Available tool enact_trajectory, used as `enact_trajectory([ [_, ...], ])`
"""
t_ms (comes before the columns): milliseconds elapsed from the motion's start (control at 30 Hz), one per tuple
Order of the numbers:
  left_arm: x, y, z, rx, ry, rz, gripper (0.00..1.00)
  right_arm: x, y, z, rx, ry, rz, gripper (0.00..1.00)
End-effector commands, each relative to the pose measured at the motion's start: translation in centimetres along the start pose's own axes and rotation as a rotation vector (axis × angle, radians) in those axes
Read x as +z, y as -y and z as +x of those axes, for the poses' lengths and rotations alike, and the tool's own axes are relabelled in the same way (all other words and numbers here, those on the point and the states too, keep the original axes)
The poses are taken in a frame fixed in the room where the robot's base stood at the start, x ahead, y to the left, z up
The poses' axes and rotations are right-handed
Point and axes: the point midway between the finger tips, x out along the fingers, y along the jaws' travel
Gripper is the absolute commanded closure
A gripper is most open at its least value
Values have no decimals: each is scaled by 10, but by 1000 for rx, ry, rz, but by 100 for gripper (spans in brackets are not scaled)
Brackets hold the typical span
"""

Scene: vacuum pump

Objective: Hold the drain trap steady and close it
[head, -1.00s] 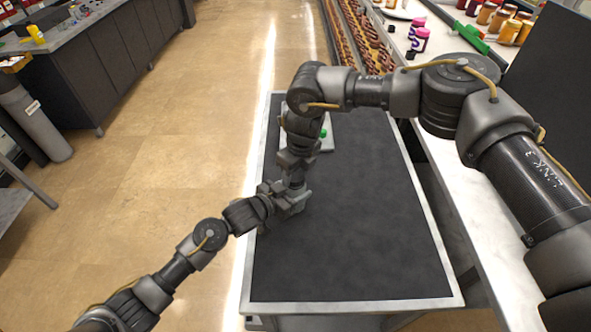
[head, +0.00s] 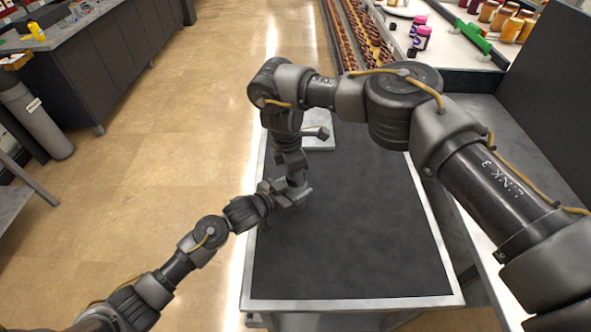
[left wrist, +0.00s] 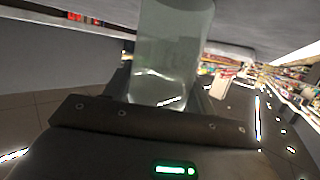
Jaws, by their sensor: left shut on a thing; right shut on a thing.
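My right gripper (head: 298,192) points down from above and meets the left gripper at the same spot. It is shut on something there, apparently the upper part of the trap. In the head view the two grippers hide the trap, so I cannot tell how its cap sits.
The dark table top (head: 350,235) has a pale metal rim and is clear in front and to the right. Jars (head: 508,24) stand on the counter at the far right.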

Motion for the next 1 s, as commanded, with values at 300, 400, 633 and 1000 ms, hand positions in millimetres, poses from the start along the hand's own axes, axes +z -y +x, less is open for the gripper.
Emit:
enact_trajectory([
  [300, 1, 0, 0, 0, 1, 0, 100, 2, -2, 0, -143, 2, 969, 77],
  [400, 1, 0, 0, 0, 1, 0, 100, 2, -2, 1, -189, 1, 1260, 77],
  [633, 1, 0, 0, 0, 2, 0, 100, 3, -1, 2, -286, 1, 1853, 77],
  [1000, 1, 0, 0, 0, 2, 0, 100, 4, -1, 2, -340, 6, 2246, 77],
])
